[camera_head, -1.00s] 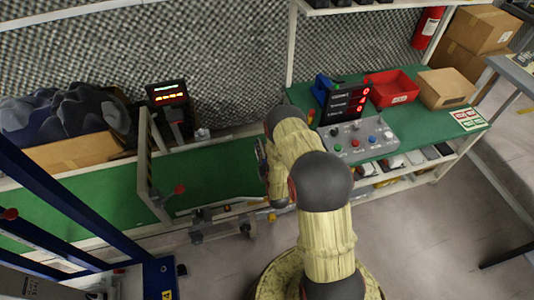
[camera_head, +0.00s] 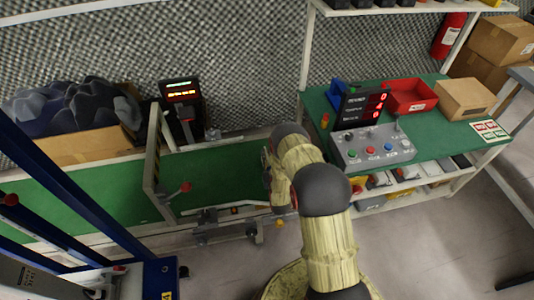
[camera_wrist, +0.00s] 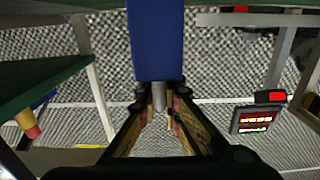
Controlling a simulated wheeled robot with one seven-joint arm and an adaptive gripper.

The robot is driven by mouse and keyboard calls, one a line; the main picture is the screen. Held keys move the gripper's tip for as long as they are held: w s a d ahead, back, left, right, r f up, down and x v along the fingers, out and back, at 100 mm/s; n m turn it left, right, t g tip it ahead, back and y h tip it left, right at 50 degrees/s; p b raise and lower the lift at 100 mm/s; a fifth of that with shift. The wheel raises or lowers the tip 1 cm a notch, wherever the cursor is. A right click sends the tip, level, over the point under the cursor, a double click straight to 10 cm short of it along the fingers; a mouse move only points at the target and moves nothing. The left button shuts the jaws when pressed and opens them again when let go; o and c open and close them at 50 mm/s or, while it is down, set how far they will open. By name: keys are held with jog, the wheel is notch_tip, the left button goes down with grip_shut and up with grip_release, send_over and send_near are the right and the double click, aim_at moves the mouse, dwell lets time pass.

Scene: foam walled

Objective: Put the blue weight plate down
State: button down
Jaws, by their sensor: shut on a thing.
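The blue weight plate (camera_wrist: 156,40) shows in the wrist view as a flat blue slab reaching from the fingertips to the top edge of the picture. My gripper (camera_wrist: 159,98) is shut at the plate's near end, with a short grey piece between the fingertips. In the head view my wrist hangs over the front part of the green conveyor belt (camera_head: 205,175). My own arm hides most of the gripper there, and I cannot make out the plate. I cannot tell whether the plate touches anything.
A metal gate frame (camera_head: 153,165) crosses the belt to the left. A lit display (camera_head: 181,91) stands behind it. To the right, a green table (camera_head: 430,145) holds a button panel (camera_head: 372,147), a red bin (camera_head: 408,97) and a cardboard box (camera_head: 464,98). Floor is open at lower right.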

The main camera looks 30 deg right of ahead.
jog(key=shift+w+r, duration=0.2)
jog(key=shift+r, duration=0.1)
jog(key=c, duration=2.5)
grip_release()
jog(key=shift+s+f, duration=0.15)
jog(key=shift+f, duration=0.25)
jog(key=o, duration=0.4)
jog(key=shift+o, duration=0.6)
jog(key=shift+r, duration=0.1)
jog(key=shift+r, duration=0.1)
